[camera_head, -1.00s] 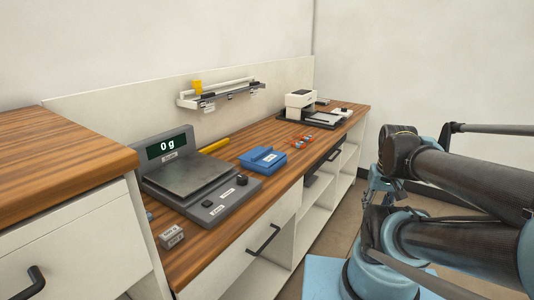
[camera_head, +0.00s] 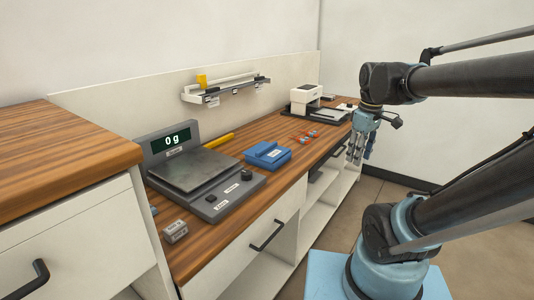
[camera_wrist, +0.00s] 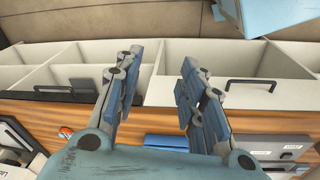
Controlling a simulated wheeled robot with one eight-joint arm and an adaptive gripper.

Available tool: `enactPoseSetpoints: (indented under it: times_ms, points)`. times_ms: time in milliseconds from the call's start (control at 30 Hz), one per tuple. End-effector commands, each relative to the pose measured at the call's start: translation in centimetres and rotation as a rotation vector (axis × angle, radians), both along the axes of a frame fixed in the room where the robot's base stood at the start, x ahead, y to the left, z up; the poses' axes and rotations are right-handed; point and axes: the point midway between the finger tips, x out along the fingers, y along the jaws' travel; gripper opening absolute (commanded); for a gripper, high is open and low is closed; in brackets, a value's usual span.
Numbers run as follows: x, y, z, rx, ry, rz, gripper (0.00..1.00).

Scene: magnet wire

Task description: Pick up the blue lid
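The blue lid (camera_head: 268,150) appears to be the top of a blue box on the wooden counter, right of the scale in the head view. In the wrist view a blue part of it (camera_wrist: 166,141) shows near the bottom edge, partly hidden by my gripper. My gripper (camera_head: 360,154) hangs to the right of the counter, past its front edge and apart from the lid. In the wrist view its two fingers (camera_wrist: 160,62) are spread with nothing between them.
A grey scale (camera_head: 190,169) reading 0 g stands left of the blue box. Small red-and-blue pieces (camera_head: 305,137), a yellow rod (camera_head: 219,142) and a white device (camera_head: 305,98) are also on the counter. A rail shelf (camera_head: 226,89) is on the back panel. Drawers and open shelves are below.

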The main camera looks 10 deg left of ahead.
Motion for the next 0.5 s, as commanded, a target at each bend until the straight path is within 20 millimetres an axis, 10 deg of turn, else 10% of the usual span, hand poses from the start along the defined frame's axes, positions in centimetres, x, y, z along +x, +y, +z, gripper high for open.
enactPoseSetpoints:
  times_ms: [500]
  points:
    - [9.4,16.0,8.4,-0.09,0.037,0.996,0.37]
